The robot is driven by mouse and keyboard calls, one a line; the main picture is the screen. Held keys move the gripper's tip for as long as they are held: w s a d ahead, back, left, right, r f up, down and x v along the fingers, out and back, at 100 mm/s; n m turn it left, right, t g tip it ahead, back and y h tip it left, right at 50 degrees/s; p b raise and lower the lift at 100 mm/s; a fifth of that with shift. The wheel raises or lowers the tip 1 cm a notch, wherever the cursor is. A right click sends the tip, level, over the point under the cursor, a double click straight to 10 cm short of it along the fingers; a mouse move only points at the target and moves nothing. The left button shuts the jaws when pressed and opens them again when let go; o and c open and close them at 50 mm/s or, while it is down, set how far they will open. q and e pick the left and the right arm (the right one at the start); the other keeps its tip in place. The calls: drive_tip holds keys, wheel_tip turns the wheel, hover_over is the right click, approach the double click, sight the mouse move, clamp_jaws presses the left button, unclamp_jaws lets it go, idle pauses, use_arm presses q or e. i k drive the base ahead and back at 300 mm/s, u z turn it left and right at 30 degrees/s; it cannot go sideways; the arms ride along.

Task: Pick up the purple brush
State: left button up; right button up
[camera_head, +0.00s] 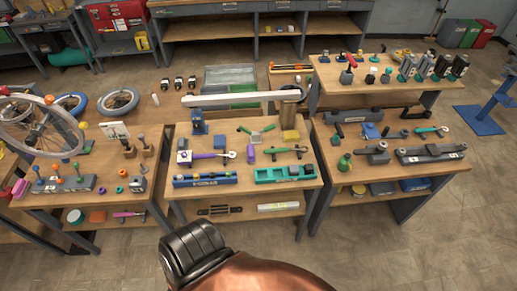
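On the middle workbench (246,196), a long tool with a purple handle (200,156) and a pale metallic end lies near the left side. A short purple upright object (251,154) stands to its right. A pinkish-purple long item (129,214) lies on the lower shelf of the left bench. All are too small for me to tell which is a brush. Neither gripper shows; only a black and copper part of my own body is at the bottom centre, well in front of the bench.
Blue (204,180) and teal (286,174) tool trays line the middle bench's front. The left bench holds a spoked wheel (38,128); the right bench holds a grey long fixture (432,153). A white beam (240,99) spans the back. Floor at the lower right is clear.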

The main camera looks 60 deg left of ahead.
sight(250, 149)
drive_tip(key=u, duration=0.7)
drive_tip(key=i, duration=0.9)
drive_tip(key=u, duration=0.85)
